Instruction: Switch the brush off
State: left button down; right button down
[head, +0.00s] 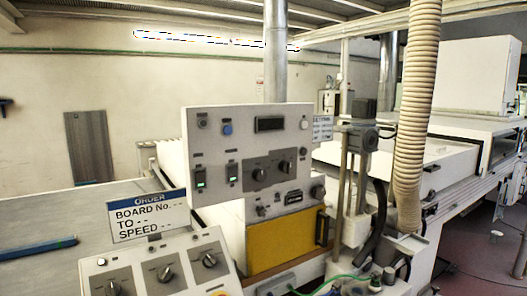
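A grey upright control panel (248,140) faces me in the middle of the head view. The small labels are too small to read, so I cannot tell which control belongs to the brush. I cannot pick out the brush itself. Neither of my grippers is in view.
A sloped console (160,272) with several knobs stands lower left. An order sign (148,216) reads "BOARD No.", "TO" and "SPEED". A yellow box (284,240) is below the panel. A ribbed hose (416,110) hangs at right. A blue bar (38,250) lies on the left table.

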aim_at(199, 176)
jog(key=i+l+u, duration=0.25)
jog(key=l+u, duration=0.25)
jog(key=i+l+u, duration=0.1)
jog(key=l+u, duration=0.15)
jog(key=l, duration=0.15)
jog(key=i+l+u, duration=0.1)
jog(key=l+u, duration=0.15)
jog(key=l, duration=0.1)
